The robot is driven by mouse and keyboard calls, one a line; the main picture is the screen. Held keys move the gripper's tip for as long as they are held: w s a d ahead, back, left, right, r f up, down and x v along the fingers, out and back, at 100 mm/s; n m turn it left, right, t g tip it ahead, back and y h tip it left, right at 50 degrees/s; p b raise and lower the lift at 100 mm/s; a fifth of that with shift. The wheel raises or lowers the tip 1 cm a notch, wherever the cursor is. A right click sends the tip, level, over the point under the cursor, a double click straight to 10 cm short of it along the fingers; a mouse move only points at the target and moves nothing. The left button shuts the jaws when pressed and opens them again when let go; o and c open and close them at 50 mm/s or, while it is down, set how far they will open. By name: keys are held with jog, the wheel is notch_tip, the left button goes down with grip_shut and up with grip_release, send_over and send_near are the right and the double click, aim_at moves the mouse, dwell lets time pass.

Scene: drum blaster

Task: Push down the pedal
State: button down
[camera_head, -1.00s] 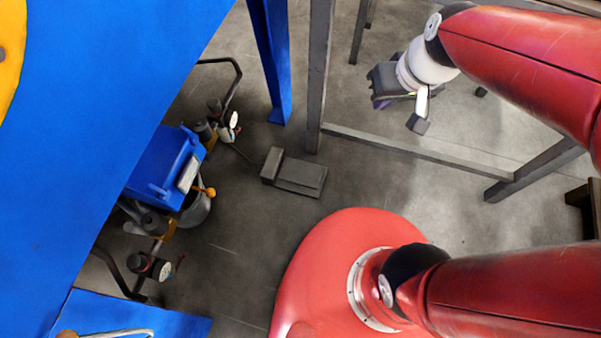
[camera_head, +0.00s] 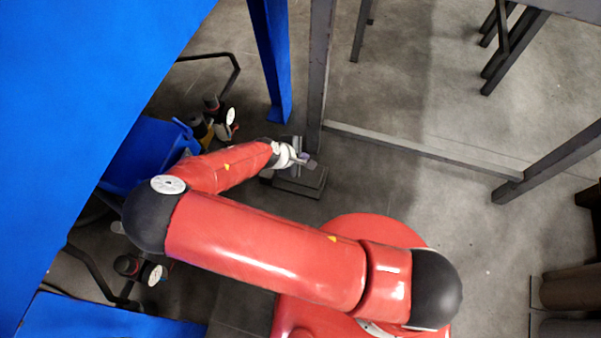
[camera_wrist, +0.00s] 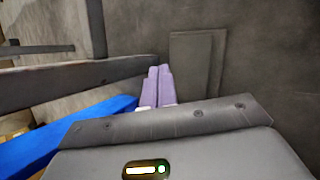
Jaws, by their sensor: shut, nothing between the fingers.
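The pedal (camera_head: 302,184) is a low dark-grey box on the floor, partly covered by my arm's end in the head view. In the wrist view the pedal (camera_wrist: 196,58) shows as a flat grey rectangular plate just right of my fingertips. My gripper (camera_head: 306,160) appears over the pedal's upper part in the head view. In the wrist view my gripper (camera_wrist: 158,72) has its two purple fingers pressed together with nothing between them. I cannot tell whether the fingertips touch the pedal.
A grey metal post (camera_head: 318,75) and a blue leg (camera_head: 271,60) stand just behind the pedal. A low grey crossbar (camera_head: 420,152) runs right from the post. The large blue panel (camera_head: 90,80) and piping with gauges (camera_head: 229,115) are at left.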

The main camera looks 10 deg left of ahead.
jog(key=shift+w+a+f+n+t, duration=0.3)
jog(key=shift+a+f+n+t, duration=0.15)
jog(key=shift+n+t, duration=0.2)
jog(key=shift+w+a+f+n+t, duration=0.25)
jog(key=shift+a+f+n+t, duration=0.2)
jog(key=shift+n+t, duration=0.15)
notch_tip(320, 180, down, 6)
jog(key=b, duration=0.6)
jog(key=shift+f, duration=0.2)
jog(key=shift+f+b, duration=0.7)
jog(key=shift+f, duration=0.5)
jog(key=shift+f, duration=0.15)
jog(key=shift+f, duration=0.25)
